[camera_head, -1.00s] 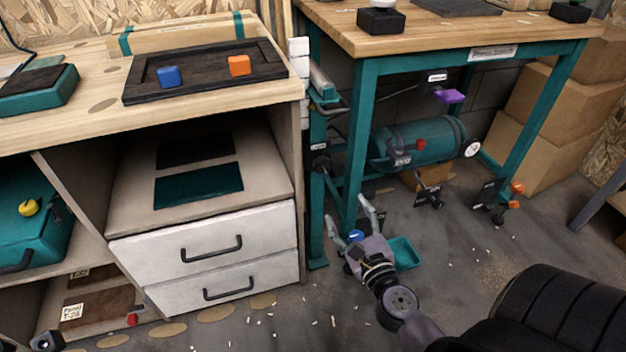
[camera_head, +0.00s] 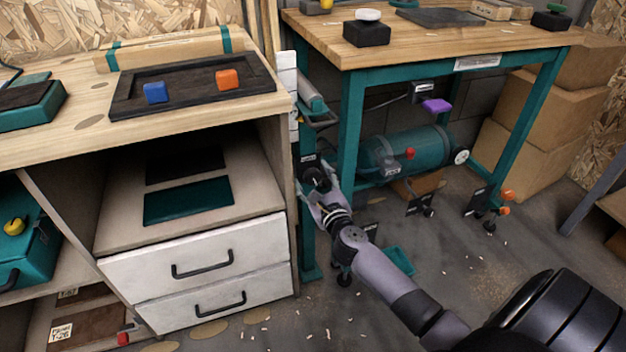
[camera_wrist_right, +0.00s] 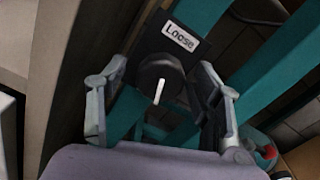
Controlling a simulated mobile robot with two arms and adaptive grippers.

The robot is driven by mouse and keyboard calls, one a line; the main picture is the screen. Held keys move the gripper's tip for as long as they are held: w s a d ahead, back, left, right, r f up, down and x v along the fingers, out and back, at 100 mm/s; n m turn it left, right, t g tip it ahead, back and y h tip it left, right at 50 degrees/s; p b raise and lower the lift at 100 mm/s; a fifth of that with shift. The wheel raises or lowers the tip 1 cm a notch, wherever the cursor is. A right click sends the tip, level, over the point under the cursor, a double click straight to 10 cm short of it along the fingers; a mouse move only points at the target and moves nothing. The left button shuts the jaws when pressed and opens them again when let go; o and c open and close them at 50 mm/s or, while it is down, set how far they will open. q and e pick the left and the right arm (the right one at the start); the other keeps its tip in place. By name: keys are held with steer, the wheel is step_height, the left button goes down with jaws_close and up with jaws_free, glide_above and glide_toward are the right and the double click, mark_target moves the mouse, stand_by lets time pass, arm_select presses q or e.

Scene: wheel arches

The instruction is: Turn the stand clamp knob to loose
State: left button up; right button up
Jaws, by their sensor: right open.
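The stand clamp knob (camera_wrist_right: 160,80) is a round black knob with a white pointer line, below a plate (camera_wrist_right: 181,36) that reads "Loose". The line points down and slightly left in the wrist view, away from the label. In the head view the knob (camera_head: 316,180) sits on the teal stand post (camera_head: 309,235), partly hidden by my gripper. My right gripper (camera_wrist_right: 160,105) is open, with one finger on each side of the knob. I cannot tell whether the fingers touch it. My left gripper is not in view.
A wooden cabinet with white drawers (camera_head: 195,262) stands close to the left of the post. The teal workbench leg (camera_head: 350,135) is close on the right. A teal tank (camera_head: 425,150) lies under the workbench. A small teal tray (camera_head: 400,262) is on the floor.

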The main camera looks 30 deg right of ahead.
steer(key=shift+w, duration=0.25)
steer(key=shift+c, duration=0.6)
steer(key=c, duration=1.1)
